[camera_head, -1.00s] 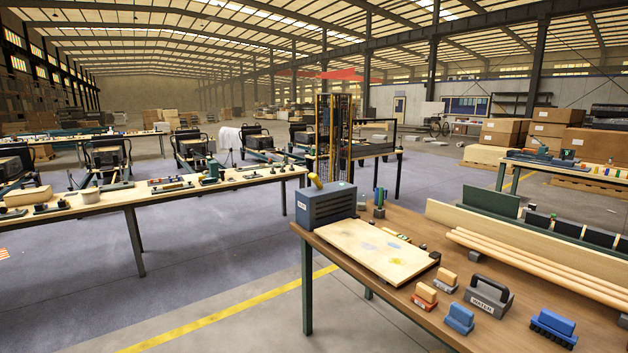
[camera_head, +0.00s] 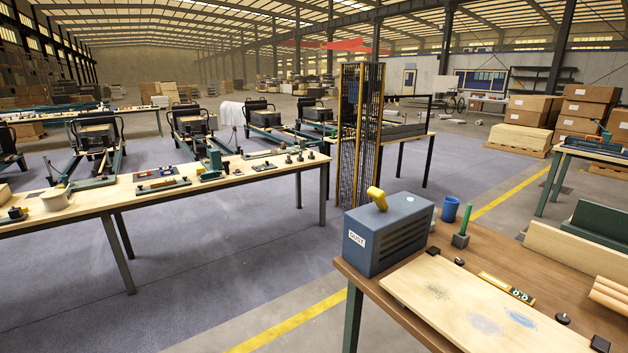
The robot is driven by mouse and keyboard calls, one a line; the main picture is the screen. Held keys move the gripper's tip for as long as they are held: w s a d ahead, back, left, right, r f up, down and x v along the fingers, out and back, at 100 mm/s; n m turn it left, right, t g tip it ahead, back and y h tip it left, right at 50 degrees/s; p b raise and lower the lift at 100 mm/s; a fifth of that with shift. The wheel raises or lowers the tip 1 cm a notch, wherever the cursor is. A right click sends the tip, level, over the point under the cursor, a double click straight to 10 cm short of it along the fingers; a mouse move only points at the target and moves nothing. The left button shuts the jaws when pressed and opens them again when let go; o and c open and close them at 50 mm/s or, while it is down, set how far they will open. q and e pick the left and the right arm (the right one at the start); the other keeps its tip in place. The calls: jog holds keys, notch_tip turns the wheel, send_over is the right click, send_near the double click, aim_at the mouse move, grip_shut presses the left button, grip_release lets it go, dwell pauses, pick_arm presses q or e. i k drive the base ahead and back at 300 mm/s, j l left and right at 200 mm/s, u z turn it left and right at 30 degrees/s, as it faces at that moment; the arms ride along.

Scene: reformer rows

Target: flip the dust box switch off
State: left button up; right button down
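The dust box (camera_head: 388,236) is a blue-grey box with side louvres and a white label reading "DUST". It stands at the far left corner of the brown workbench (camera_head: 484,247). A yellow switch lever (camera_head: 377,197) sticks up from its top and leans to the left. Neither of my grippers shows in the head view.
A pale board (camera_head: 463,300) lies on the bench in front of the box. A blue cup (camera_head: 450,209), a green peg on a block (camera_head: 462,228) and a level (camera_head: 506,287) are near it. A long table (camera_head: 150,188) stands left; grey floor (camera_head: 230,270) between is clear.

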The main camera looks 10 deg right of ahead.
aim_at(378, 195)
jog(key=i+u, duration=0.2)
jog(key=i, duration=0.65)
